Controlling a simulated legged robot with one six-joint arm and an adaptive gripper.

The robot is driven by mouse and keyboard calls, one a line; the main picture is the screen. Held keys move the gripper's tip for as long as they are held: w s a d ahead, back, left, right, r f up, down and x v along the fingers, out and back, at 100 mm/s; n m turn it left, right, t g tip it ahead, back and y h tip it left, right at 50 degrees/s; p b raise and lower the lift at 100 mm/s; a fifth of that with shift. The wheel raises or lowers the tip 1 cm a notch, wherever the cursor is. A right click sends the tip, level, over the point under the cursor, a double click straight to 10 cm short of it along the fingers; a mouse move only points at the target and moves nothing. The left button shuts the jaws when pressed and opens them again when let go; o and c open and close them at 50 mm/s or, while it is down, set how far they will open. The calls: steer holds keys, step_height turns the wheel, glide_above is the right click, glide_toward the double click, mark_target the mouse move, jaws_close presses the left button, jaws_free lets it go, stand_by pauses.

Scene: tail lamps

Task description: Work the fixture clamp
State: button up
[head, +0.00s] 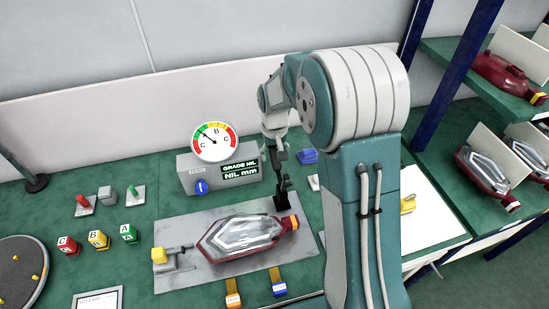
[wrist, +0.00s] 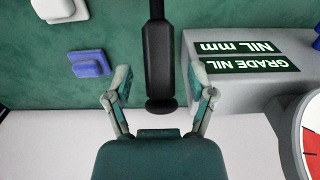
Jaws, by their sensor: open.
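The fixture clamp (head: 281,202) is black and stands at the right end of the grey plate (head: 185,271), beside the lamp's orange and yellow end. A red lamp (head: 242,236) with a clear lens lies on the plate. My gripper (head: 275,152) hangs above the clamp, small and partly merged with it in the head view. In the wrist view my gripper (wrist: 159,78) is open, with a black bar (wrist: 157,50), apparently the clamp's handle, between its fingers. Gaps show on both sides, so the fingers do not close on it.
A grey gauge box (head: 190,180) with a round dial (head: 214,142) stands behind the plate. A yellow-ended device (head: 160,256) sits at the plate's left. Red, yellow and green lettered blocks (head: 98,240) stand further left. A blue block (head: 308,156) lies behind my arm. Shelves with lamps stand right.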

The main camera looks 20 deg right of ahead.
steer(key=shift+f, duration=1.05)
jaws_close()
steer(key=shift+s+r+t, duration=0.3)
steer(key=shift+r+t, duration=0.1)
steer(key=shift+t, duration=0.35)
steer(key=shift+s+r+t, duration=0.3)
steer(key=shift+r+t, duration=0.1)
steer(key=shift+t, duration=0.35)
jaws_free()
